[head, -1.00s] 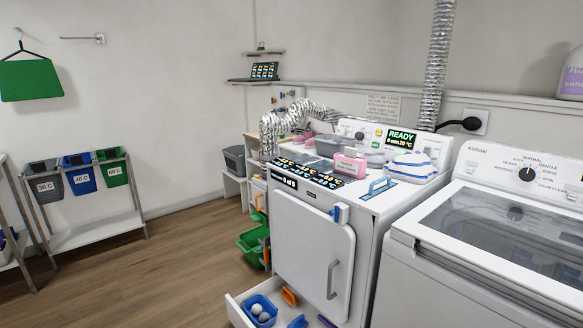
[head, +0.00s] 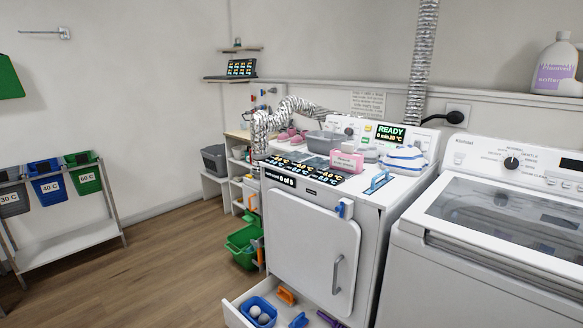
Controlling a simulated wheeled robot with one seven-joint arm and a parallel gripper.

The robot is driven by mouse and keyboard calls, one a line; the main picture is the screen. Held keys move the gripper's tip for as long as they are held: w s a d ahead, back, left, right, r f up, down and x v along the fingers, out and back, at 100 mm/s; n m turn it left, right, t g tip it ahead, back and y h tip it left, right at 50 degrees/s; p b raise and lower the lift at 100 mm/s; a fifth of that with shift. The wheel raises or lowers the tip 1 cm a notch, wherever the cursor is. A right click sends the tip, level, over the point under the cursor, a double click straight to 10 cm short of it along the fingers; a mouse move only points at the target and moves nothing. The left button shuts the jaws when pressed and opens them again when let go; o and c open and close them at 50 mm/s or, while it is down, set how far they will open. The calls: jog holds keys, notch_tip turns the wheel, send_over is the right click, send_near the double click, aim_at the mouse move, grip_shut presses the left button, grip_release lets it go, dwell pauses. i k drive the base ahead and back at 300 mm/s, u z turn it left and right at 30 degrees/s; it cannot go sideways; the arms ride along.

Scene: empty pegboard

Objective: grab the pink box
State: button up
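A small pink box (head: 346,162) with a pale label on its front stands on top of the white dryer (head: 310,240), near the middle of its top. It is just right of the dark display panel and in front of a grey tub (head: 328,142). A striped blue and white cloth item (head: 404,159) lies to its right, and a blue handle (head: 379,181) is in front on the right. My gripper is not in view.
A washer (head: 490,230) stands right of the dryer. The dryer's low drawer (head: 240,308) is pulled out at the front, holding a blue bin (head: 259,311). Green bins (head: 246,245) stand left of the dryer.

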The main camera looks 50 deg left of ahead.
aim_at(341, 162)
jog(key=u, duration=1.45)
jog(key=i, duration=1.5)
jog(key=z, duration=0.05)
